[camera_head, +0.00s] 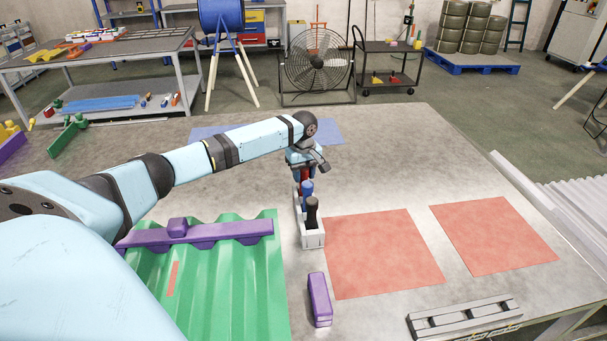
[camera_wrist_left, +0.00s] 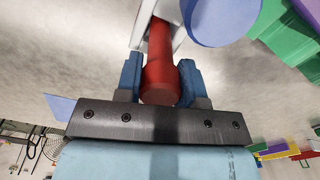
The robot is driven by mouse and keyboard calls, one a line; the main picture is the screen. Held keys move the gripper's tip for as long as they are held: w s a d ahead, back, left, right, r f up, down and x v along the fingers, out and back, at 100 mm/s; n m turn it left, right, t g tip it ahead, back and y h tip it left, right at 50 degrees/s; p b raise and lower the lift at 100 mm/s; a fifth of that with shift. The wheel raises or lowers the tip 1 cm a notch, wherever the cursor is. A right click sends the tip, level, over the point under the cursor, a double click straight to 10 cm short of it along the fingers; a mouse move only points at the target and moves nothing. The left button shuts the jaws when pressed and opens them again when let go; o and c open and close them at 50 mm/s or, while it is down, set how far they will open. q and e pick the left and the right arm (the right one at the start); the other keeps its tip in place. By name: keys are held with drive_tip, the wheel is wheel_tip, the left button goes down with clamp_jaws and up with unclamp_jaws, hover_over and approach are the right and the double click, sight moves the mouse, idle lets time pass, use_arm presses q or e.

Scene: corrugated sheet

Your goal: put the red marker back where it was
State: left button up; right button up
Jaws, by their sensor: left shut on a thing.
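The red marker (camera_head: 306,174) stands roughly upright at the far end of a narrow white holder (camera_head: 313,240). My left gripper (camera_head: 307,164) is over that end, its fingers shut on the marker. In the left wrist view the red marker (camera_wrist_left: 160,62) lies between the two blue finger pads. Its lower end meets the white holder (camera_wrist_left: 146,22) there; I cannot tell how deep it sits. A blue marker (camera_head: 307,190) and a black marker (camera_head: 312,213) stand in the holder nearer the front. My right gripper is not in view.
A green corrugated sheet (camera_head: 235,285) with a purple bar (camera_head: 215,231) lies left of the holder. A purple block (camera_head: 319,299) is in front. Two red mats (camera_head: 382,252) (camera_head: 493,238) lie right. Bare table shows behind them. A grey slatted piece (camera_head: 465,318) lies at the front edge.

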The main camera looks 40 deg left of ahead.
use_arm(q)
drive_tip(key=o, duration=0.9)
drive_tip(key=shift+f, duration=0.15)
drive_tip(key=shift+r, duration=0.3)
wheel_tip(320, 180, up, 12)
drive_tip(key=shift+f+p, duration=0.1)
drive_tip(key=shift+p, duration=0.2)
